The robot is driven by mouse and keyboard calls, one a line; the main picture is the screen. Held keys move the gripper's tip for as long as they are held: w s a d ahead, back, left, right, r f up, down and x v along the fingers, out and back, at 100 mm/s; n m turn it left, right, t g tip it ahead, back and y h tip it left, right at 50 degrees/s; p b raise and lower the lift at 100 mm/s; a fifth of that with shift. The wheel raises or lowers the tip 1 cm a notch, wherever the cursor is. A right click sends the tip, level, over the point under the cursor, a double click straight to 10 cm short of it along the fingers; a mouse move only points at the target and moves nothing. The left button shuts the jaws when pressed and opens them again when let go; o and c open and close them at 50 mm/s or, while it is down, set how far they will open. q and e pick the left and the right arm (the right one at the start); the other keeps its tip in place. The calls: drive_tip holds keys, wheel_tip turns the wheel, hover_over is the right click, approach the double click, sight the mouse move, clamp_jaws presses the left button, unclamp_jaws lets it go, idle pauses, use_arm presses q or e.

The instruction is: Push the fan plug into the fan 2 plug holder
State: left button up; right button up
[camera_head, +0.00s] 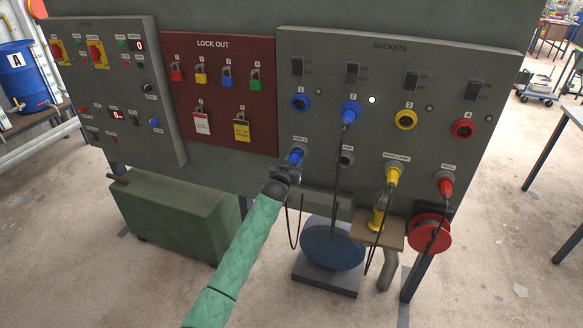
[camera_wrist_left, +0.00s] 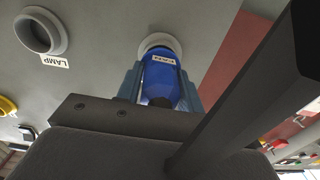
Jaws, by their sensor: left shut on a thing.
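My left gripper (camera_head: 288,166) is shut on the blue fan plug (camera_head: 295,156) at the lower left of the sockets panel. In the left wrist view the plug (camera_wrist_left: 162,80) has a small white label and sits between the two fingers of my left gripper (camera_wrist_left: 160,92). The plug's front end is at the pale round ring of the fan 2 plug holder (camera_wrist_left: 160,42), lined up with it. How deep it sits in the ring I cannot tell. In the head view the plug and gripper mostly hide the holder. My right gripper is not in view.
A second blue plug (camera_head: 349,112) is in socket 2, its cable hanging down. The empty grey lamp holder (camera_head: 347,158) is just right of my gripper. Yellow (camera_head: 393,175) and red (camera_head: 446,186) plugs sit further right. The lock out board (camera_head: 220,100) is to the left.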

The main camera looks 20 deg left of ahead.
use_arm(q)
drive_tip(key=shift+w, duration=0.3)
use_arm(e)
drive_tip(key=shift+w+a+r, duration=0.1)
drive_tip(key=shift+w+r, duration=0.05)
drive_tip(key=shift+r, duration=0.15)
use_arm(q)
drive_tip(key=shift+r, duration=0.1)
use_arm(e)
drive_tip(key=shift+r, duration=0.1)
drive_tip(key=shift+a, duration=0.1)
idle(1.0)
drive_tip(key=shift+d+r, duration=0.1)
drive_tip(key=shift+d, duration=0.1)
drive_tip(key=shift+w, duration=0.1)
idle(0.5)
use_arm(q)
drive_tip(key=shift+w, duration=0.35)
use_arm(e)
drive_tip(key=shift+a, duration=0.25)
use_arm(q)
drive_tip(key=o, duration=1.3)
drive_tip(key=shift+o, duration=0.2)
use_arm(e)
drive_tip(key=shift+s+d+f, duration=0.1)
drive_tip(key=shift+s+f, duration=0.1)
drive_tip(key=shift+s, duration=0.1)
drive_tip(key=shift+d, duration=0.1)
